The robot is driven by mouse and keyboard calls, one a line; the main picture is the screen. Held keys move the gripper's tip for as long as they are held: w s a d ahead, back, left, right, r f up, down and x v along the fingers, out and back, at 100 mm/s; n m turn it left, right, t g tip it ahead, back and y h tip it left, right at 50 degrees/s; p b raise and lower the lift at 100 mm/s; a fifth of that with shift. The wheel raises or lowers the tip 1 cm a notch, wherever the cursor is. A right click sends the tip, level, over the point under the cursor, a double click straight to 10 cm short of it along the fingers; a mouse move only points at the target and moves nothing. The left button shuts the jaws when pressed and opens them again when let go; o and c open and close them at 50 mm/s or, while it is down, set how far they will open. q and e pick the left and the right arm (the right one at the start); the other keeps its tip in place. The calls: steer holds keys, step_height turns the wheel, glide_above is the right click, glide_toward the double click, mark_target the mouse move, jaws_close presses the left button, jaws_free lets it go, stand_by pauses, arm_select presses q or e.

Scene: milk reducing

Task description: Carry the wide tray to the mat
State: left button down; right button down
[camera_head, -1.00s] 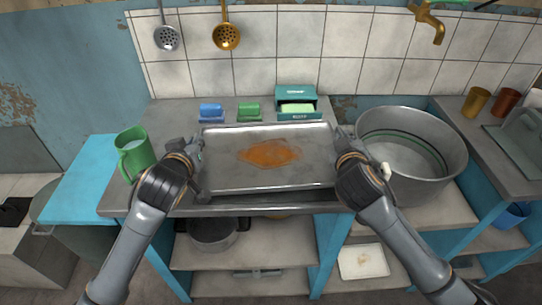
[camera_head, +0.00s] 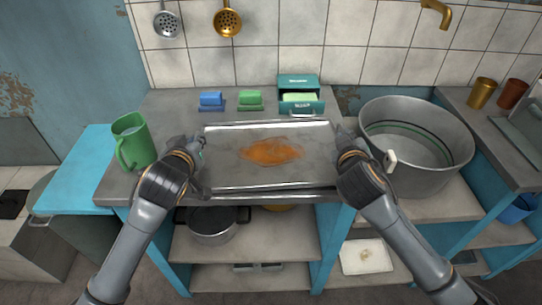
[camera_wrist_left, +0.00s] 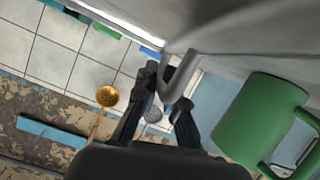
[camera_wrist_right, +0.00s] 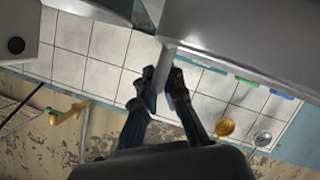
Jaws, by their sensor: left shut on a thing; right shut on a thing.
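The wide tray (camera_head: 225,172) is a shallow grey metal tray with an orange-brown patch (camera_head: 271,151) in its middle. It looks about level over the counter's front part; whether it touches the counter I cannot tell. My left gripper (camera_head: 199,152) is shut on its left handle, a grey bar that shows in the left wrist view (camera_wrist_left: 178,78). My right gripper (camera_head: 343,145) is shut on the right handle, which shows in the right wrist view (camera_wrist_right: 165,68). I cannot make out a mat in these views.
A green mug (camera_head: 133,141) stands close left of my left gripper. A large metal pot (camera_head: 425,178) stands close to my right gripper. Blue (camera_head: 211,99) and green (camera_head: 250,98) blocks and a teal box (camera_head: 298,84) line the counter behind the tray.

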arm_select(q)
steer(key=shift+f+b, duration=0.5)
steer(key=shift+f, duration=0.15)
arm_select(e)
steer(key=shift+f, duration=0.6)
arm_select(q)
steer(key=c, duration=1.4)
jaws_free()
steer(key=shift+c, duration=0.2)
arm_select(e)
steer(key=c, duration=1.4)
jaws_free()
steer(key=shift+c, duration=0.2)
arm_select(q)
steer(key=shift+s, duration=0.1)
arm_select(e)
steer(key=shift+s, duration=0.1)
steer(key=shift+s+a, duration=0.1)
steer(key=shift+s, duration=0.1)
arm_select(q)
steer(key=v, duration=1.2)
arm_select(e)
steer(key=v, duration=1.1)
steer(key=shift+s+r, duration=0.1)
steer(key=shift+s, duration=0.15)
